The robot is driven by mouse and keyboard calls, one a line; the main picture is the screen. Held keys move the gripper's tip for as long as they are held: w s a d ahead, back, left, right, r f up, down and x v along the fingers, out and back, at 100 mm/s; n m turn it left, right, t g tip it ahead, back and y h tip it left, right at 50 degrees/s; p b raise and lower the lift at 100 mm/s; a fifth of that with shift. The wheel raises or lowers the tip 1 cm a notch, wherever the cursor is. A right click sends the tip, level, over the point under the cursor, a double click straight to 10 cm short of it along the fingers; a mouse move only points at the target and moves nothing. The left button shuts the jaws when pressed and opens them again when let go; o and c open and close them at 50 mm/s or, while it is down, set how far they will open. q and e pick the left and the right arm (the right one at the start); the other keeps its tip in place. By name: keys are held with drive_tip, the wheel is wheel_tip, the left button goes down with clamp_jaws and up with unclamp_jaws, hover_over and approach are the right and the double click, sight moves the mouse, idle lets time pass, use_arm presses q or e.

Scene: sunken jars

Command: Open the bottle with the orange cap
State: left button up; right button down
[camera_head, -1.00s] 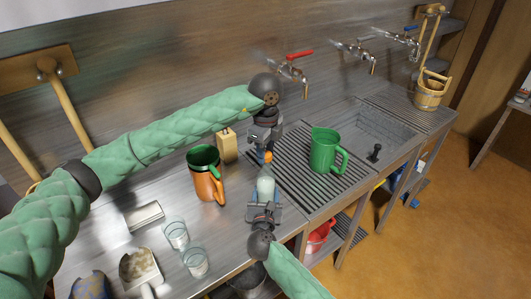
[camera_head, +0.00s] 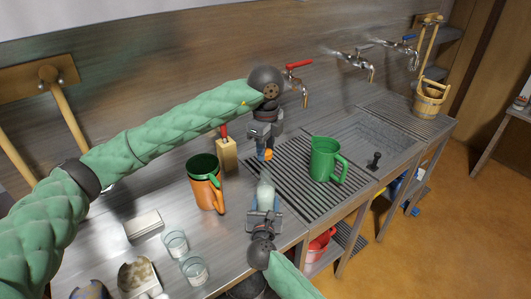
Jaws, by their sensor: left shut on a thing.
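The bottle (camera_head: 265,190) is pale and translucent and stands upright near the middle of the view, above the counter's front part. My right gripper (camera_head: 264,203) comes from below with its fingers on both sides of the bottle body, shut on it. The orange cap (camera_head: 267,154) is directly above the bottle. My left gripper (camera_head: 264,151) reaches down from above and is shut on the cap. A narrow gap seems to show between the cap and the bottle's top, but the view is too small to be sure.
A green jug (camera_head: 324,160) stands right on the ribbed drainer. Two glasses (camera_head: 176,244) and a white box (camera_head: 144,224) are at front left. Taps line the wall.

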drive_tip(key=shift+c, duration=2.3)
unclamp_jaws()
drive_tip(key=shift+s, duration=0.1)
